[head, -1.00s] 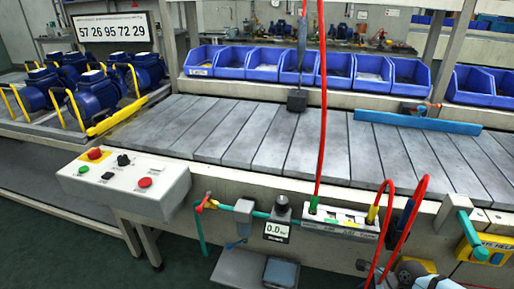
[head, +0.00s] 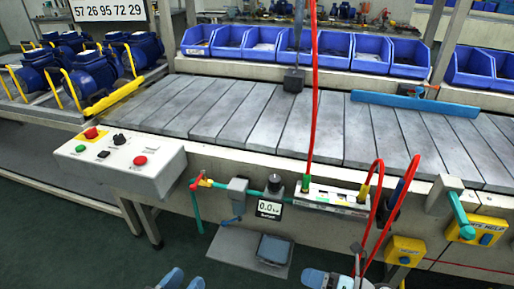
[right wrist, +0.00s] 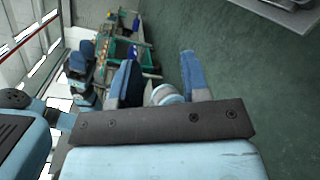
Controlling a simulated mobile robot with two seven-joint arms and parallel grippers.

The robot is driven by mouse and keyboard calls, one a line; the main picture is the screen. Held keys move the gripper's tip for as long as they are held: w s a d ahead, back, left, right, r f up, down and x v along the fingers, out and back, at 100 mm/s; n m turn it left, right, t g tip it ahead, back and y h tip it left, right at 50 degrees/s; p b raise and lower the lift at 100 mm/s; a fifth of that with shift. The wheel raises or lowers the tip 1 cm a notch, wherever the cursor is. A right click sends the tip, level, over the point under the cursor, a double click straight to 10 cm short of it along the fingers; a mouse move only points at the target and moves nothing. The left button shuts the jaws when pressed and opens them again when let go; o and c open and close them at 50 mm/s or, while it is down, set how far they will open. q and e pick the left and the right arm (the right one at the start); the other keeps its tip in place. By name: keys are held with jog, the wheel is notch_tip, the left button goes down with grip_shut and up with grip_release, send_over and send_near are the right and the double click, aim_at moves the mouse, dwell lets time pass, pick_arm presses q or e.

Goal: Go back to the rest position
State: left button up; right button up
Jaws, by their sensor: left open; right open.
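My left gripper (head: 184,281) shows at the bottom edge of the head view, only its blue fingertips in the picture. They stand apart with nothing between them, over the dark green floor. My right gripper (head: 340,280) is at the bottom edge further right, partly cut off, in front of the conveyor's front panel. In the right wrist view its two blue fingers (right wrist: 160,78) are spread apart. A pale rounded part shows between them, and I cannot tell what it is. I see no held object.
The slatted conveyor (head: 235,112) runs across, with blue bins (head: 260,44) behind it. A control box (head: 135,160) and a red hose (head: 314,90) are at its front. A grey shelf (head: 228,245) juts out low between my grippers. Blue pumps (head: 95,75) stand at left. Green floor is clear at lower left.

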jog(key=s+d+r+m+t+h, duration=0.3)
jog(key=s+r+m, duration=0.15)
jog(key=m, duration=0.95)
jog(key=s+d+r+m+t+h, duration=0.2)
jog(key=s+d+r+m+h, duration=0.3)
jog(key=m, duration=1)
jog(key=w+a+r+m+t, duration=0.2)
jog(key=a+r+m+t, duration=0.1)
jog(key=a+m, duration=0.3)
pick_arm(q)
jog(key=s+a+r+g+y+p, duration=0.2)
jog(key=r+p, duration=0.3)
jog(key=p, duration=1.2)
jog(key=s+a+r+g+y+p, duration=0.1)
jog(key=a+r+p, duration=0.3)
jog(key=p, duration=1.3)
jog(key=shift+s+r+g+y, duration=0.4)
jog(key=shift+s+r+g, duration=0.25)
jog(key=shift+g, duration=0.25)
pick_arm(e)
jog(key=s+d+r+g+h, duration=0.3)
jog(key=s+d+r+g, duration=0.1)
jog(key=r, duration=0.6)
jog(key=shift+d+n+h, duration=0.2)
jog(key=shift+n+h, duration=0.2)
